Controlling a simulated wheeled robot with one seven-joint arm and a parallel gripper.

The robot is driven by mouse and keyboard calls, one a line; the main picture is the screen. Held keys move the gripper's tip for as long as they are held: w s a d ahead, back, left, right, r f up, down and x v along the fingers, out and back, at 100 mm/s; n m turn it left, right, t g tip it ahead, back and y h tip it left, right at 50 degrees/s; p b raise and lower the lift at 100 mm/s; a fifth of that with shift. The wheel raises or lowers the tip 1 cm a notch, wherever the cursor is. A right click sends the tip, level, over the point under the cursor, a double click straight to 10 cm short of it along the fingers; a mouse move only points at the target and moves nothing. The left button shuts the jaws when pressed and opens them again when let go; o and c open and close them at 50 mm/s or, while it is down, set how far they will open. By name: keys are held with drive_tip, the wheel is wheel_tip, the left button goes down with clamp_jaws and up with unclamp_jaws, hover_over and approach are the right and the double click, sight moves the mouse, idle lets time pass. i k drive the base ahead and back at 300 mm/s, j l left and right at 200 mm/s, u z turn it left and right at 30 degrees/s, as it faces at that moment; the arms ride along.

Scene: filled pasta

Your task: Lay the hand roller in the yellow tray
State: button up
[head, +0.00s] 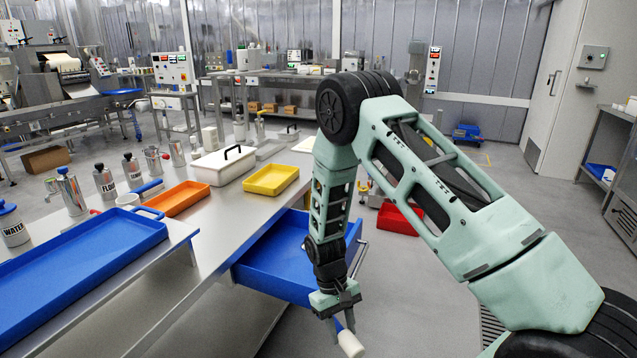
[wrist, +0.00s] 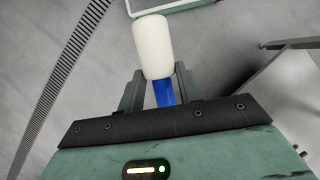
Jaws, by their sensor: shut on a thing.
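The hand roller has a white barrel (head: 350,344) and a blue handle, which shows in the wrist view (wrist: 164,94). My gripper (head: 338,322) is shut on the blue handle, and the white barrel sticks out beyond the fingertips. In the wrist view the fingers (wrist: 159,88) stand on either side of the handle. The roller hangs tilted in the air over the floor, in front of the open drawer and away from the table. The yellow tray (head: 271,180) lies on the steel table, farther back and to the left of my gripper, and looks empty.
An open blue drawer (head: 270,262) juts out under the table edge. An orange tray (head: 179,198) and a white lidded box (head: 222,165) stand beside the yellow tray. A large blue tray (head: 80,258), canisters and a flour shaker (head: 104,181) fill the left. A red bin (head: 400,222) is on the floor.

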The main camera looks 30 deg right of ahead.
sight(263, 182)
drive_tip(key=z, duration=0.45)
drive_tip(key=l+z, duration=0.1)
drive_tip(key=z, duration=0.3)
drive_tip(key=i+z, duration=0.1)
drive_tip(key=z, duration=0.8)
drive_tip(key=i+z, duration=0.1)
drive_tip(key=i, duration=1.6)
drive_tip(key=i+l, duration=0.1)
drive_tip(key=i, duration=1.55)
drive_tip(key=i+u, duration=0.1)
drive_tip(key=u, duration=0.7)
drive_tip(key=i+u, duration=0.15)
drive_tip(key=u, duration=0.25)
drive_tip(key=l+u, duration=0.15)
drive_tip(key=u, duration=0.25)
drive_tip(key=i, duration=0.05)
